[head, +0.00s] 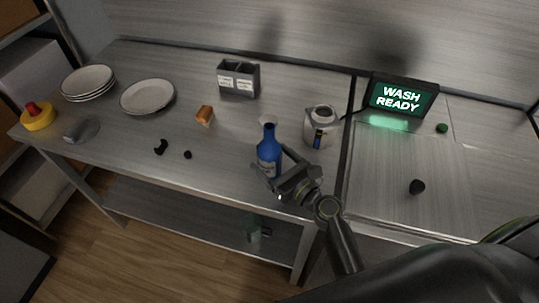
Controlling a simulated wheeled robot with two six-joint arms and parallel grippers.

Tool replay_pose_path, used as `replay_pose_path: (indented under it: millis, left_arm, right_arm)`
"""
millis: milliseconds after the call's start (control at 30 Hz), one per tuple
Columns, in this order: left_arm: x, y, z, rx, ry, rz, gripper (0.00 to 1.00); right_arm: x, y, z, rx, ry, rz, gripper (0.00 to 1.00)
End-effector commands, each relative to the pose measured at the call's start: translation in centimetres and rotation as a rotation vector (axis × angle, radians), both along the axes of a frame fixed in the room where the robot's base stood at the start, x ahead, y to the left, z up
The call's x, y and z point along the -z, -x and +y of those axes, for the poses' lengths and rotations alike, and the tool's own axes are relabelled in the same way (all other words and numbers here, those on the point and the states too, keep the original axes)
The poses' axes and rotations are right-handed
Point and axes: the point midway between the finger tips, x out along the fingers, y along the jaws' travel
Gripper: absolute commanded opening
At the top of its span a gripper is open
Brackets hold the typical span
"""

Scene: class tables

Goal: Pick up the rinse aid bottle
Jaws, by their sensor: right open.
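A blue bottle (268,155), which looks like the rinse aid bottle, stands upright on the metal table (225,158) near its front edge. The gripper hides the bottle's base. My left gripper is not in view.
A white container (320,127) stands right of the bottle. A grey divided box (238,80), an orange-brown block (204,115), plates (148,97) and small dark pieces (160,147) lie left. A lit "WASH READY" sign (400,97) stands at the right.

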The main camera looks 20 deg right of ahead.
Motion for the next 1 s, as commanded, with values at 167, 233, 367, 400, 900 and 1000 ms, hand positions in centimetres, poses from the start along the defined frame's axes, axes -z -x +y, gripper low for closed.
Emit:
replay_pose_path:
  millis: [167,233,367,400,900,1000]
  left_arm:
    - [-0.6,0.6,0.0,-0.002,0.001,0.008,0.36]
    - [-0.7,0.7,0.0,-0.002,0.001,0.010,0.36]
    - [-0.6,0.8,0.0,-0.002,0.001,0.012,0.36]
    - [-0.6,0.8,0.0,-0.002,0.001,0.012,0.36]
    - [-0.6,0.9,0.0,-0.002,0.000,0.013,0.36]
    - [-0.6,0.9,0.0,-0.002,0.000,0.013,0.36]
  right_arm:
    - [-0.1,-2.4,1.0,0.000,0.000,-0.001,0.81]
    - [0.0,-2.9,1.2,0.000,0.000,-0.001,0.81]
    - [0.1,-3.1,1.3,0.000,0.000,0.000,0.81]
    - [0.1,-3.1,1.3,0.001,0.000,0.000,0.81]
    - [0.1,-3.1,1.3,0.001,0.001,0.000,0.30]
    - [0.0,-3.1,1.3,0.001,0.000,-0.002,0.21]
